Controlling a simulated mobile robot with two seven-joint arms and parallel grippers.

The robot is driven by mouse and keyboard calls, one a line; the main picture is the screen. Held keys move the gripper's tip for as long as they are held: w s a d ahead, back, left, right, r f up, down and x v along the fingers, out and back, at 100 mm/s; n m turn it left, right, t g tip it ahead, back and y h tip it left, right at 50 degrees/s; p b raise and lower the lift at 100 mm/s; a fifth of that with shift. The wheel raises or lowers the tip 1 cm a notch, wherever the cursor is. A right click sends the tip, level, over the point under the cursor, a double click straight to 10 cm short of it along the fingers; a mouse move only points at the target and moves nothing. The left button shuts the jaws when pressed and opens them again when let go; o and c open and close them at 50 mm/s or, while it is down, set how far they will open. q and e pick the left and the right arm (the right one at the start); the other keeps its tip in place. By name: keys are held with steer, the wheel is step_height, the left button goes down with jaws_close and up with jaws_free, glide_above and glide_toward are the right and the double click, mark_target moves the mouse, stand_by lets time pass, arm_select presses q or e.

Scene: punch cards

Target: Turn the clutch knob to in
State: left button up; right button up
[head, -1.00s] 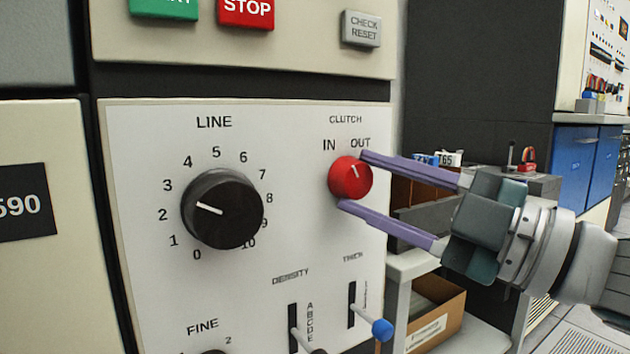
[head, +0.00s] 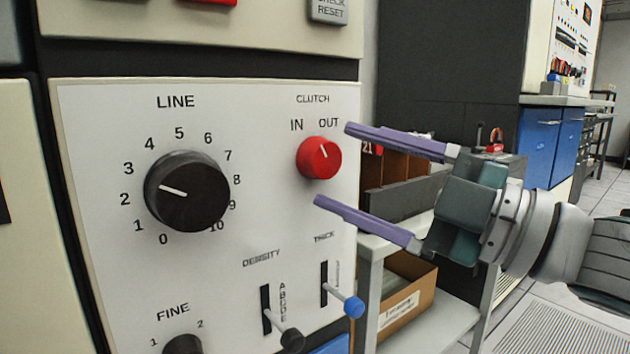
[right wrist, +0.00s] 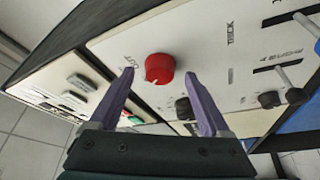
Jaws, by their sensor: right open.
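The red clutch knob (head: 319,158) sits on the white panel under the CLUTCH label, between the IN and OUT marks above it. Its white pointer line tilts slightly up-left, toward the space between IN and OUT. My right gripper (head: 332,166) is open, its two purple fingers to the right of the knob, one above and one below its level, apart from it. In the right wrist view the red knob (right wrist: 159,68) lies ahead, between the open fingertips of the right gripper (right wrist: 164,82). My left gripper is not in view.
The black LINE dial (head: 188,191) is left of the knob. Below are the black DENSITY lever (head: 291,340) and the blue-tipped THICK lever (head: 353,306). A shelf cart with a cardboard box (head: 408,300) stands right of the panel.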

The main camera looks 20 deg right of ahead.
steer(key=v, duration=0.8)
steer(key=shift+s+p, duration=0.25)
steer(key=shift+p, duration=0.1)
steer(key=shift+d, duration=0.1)
step_height(320, 180, up, 8)
steer(key=d+m+g+h+p, duration=0.2)
steer(key=m+h+p, duration=1)
steer(key=p, duration=0.7)
steer(key=s+a+r+m+g+p, duration=0.25)
steer(key=s+r+g+p, duration=0.25)
steer(key=s+p, duration=0.4)
steer(key=s+a+r+m+g+p, duration=0.1)
steer(key=s+r+m+g+p, duration=0.35)
steer(key=s+p, duration=0.5)
step_height(320, 180, up, 35)
steer(key=p, duration=3.4)
steer(key=shift+h, duration=0.4)
steer(key=shift+r, duration=0.1)
